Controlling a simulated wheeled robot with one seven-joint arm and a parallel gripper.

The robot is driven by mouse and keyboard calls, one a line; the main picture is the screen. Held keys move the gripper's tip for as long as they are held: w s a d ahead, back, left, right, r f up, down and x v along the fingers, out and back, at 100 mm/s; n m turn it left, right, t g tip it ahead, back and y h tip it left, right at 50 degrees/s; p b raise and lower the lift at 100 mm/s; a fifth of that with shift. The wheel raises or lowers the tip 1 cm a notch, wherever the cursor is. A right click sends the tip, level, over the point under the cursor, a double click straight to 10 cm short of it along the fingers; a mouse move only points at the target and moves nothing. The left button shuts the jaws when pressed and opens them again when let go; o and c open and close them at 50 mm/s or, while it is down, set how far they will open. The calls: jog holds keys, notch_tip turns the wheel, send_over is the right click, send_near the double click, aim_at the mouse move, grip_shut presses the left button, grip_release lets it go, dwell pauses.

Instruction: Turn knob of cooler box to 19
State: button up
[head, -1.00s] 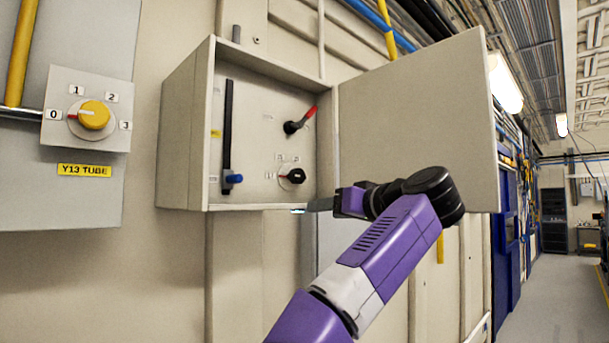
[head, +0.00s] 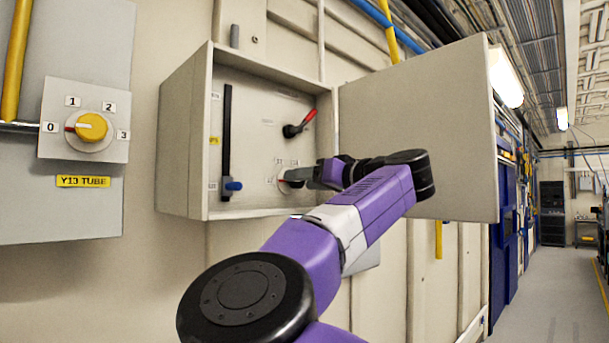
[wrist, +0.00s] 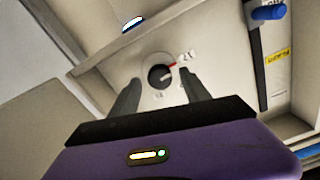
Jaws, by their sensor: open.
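A grey wall box (head: 183,145) stands open; no name on it is readable. On its back panel is a small black knob (wrist: 160,77) with a red mark, on a pale round dial, in the wrist view. The mark points towards a label (wrist: 186,56) that seems to read 21. Other labels are blurred. In the wrist view my gripper (wrist: 160,84) is open, with a finger on either side of the knob; contact cannot be told.
The box's door (head: 420,135) is swung open to the right, behind my wrist. Inside are a red-handled lever (head: 299,124) above the knob and a blue-handled slider (head: 232,185) to the left. A yellow knob (head: 91,127) labelled Y13 TUBE is on the left panel.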

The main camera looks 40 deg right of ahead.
jog(key=shift+w, duration=0.25)
grip_shut()
jog(key=shift+f, duration=0.1)
